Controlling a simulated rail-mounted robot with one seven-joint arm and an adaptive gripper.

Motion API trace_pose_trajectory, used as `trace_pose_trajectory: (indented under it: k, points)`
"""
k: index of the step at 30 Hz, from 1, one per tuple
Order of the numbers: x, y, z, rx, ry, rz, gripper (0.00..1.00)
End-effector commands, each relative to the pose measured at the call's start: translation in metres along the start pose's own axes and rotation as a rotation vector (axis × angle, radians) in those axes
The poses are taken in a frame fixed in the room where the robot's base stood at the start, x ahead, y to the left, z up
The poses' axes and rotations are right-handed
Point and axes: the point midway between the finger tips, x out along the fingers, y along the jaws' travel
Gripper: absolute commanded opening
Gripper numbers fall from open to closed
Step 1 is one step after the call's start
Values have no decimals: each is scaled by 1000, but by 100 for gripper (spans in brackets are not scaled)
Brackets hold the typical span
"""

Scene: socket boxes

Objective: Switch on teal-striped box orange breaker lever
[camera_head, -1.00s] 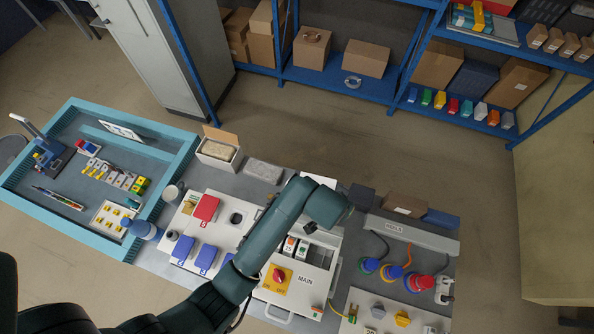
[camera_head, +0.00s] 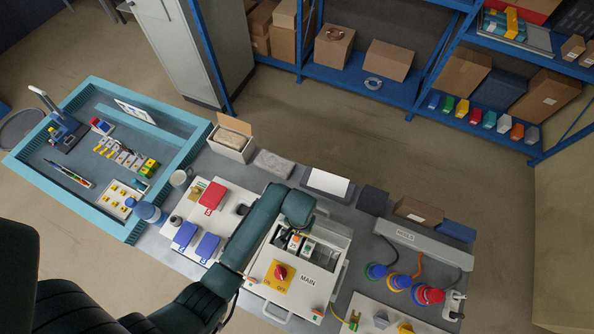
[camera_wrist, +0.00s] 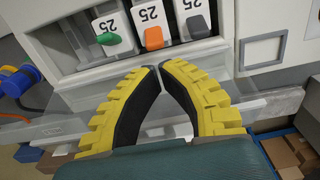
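In the wrist view, a row of breakers marked 25 sits in a recessed opening of a pale box (camera_wrist: 60,22). One has a green lever (camera_wrist: 109,39), one an orange lever (camera_wrist: 153,38), one a grey lever (camera_wrist: 197,27). My gripper (camera_wrist: 159,69) has yellow fingers with black pads, its tips together with nothing between them. The tips appear just below the orange lever in the picture, apart from it. In the head view, the box marked MAIN (camera_head: 283,296) shows breakers (camera_head: 295,242) beside my arm; my gripper is hidden there. I cannot make out a teal stripe.
A red rotary switch (camera_head: 280,272) on a yellow plate sits on the MAIN box front. Blue, yellow and red plugs (camera_head: 398,282) stand to the right. Red and blue socket covers (camera_head: 213,195) lie to the left. A teal-edged tray (camera_head: 55,192) is at far left.

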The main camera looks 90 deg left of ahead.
Motion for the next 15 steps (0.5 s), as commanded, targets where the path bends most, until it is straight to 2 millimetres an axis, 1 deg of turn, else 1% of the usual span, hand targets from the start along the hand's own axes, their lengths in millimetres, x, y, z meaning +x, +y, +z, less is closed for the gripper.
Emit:
trace_pose_trajectory:
  k: [4,7,15]
  points:
    - [-2,0,0,0,1,0,0]
    - [1,0,0,0,0,0,0]
    - [25,0,0,0,-1,0,0]
